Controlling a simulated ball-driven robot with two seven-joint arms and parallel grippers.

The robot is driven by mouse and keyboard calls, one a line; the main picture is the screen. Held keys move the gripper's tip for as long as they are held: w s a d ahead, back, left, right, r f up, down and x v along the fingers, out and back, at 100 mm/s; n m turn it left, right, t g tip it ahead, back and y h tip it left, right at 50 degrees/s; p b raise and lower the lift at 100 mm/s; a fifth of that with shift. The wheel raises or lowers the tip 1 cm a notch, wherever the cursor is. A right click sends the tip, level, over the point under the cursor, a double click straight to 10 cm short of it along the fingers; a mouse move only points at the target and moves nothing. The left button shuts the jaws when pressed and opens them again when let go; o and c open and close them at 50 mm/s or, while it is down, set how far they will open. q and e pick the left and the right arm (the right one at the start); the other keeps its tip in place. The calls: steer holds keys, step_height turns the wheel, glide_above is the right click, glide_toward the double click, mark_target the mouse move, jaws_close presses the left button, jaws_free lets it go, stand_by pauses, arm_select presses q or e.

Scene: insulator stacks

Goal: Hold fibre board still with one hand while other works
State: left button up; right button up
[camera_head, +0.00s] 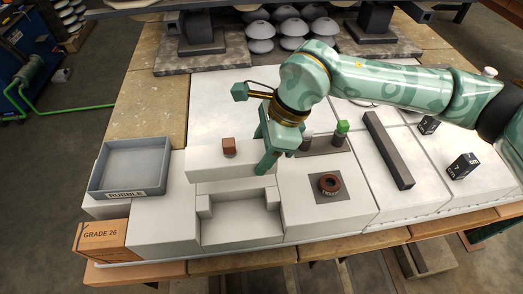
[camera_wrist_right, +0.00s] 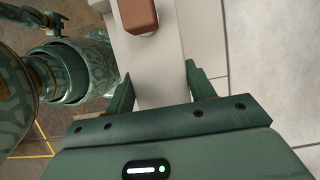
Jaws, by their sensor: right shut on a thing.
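My right gripper (camera_head: 265,160) points down onto a long pale raised block (camera_head: 208,160) at the table's front middle. In the right wrist view its two fingers (camera_wrist_right: 160,92) stand on either side of the pale block (camera_wrist_right: 165,85), shut on it. A small red-brown block (camera_head: 229,147) rests on top of the pale block, to the left of the gripper. It also shows in the right wrist view (camera_wrist_right: 138,15), ahead of the fingers. I cannot tell for sure which piece is the fibre board. My left gripper is not in view.
A grey tray marked RUBBLE (camera_head: 130,168) and a GRADE 26 box (camera_head: 101,240) stand at left. A brown ring (camera_head: 329,184), a green-topped piece (camera_head: 342,128), a dark bar (camera_head: 388,149) and black blocks (camera_head: 463,166) lie right. Grey insulator stacks (camera_head: 290,28) stand behind.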

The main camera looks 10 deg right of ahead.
steer(key=shift+w+d+f+b, duration=0.2)
steer(key=shift+w+f+b, duration=1.1)
steer(key=shift+w+f, duration=0.4)
steer(key=shift+w+f+b, duration=0.4)
steer(key=shift+w+b, duration=0.05)
steer(key=shift+w, duration=0.15)
steer(key=shift+w+d+f, duration=0.1)
steer(key=shift+w+f, duration=0.25)
steer(key=shift+w+f+b, duration=0.35)
steer(key=shift+b, duration=0.2)
steer(key=shift+w+f, duration=0.15)
steer(key=shift+w, duration=0.05)
steer(key=shift+w+d+f+b, duration=0.1)
steer(key=shift+w+f+b, duration=0.2)
steer(key=shift+b, duration=0.1)
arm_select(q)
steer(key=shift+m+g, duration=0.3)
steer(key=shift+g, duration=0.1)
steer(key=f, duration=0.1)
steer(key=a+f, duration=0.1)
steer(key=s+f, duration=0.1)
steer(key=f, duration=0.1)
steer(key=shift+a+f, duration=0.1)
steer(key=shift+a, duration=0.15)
arm_select(e)
steer(key=shift+w, duration=0.1)
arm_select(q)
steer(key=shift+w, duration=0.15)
arm_select(e)
steer(key=shift+f, duration=0.15)
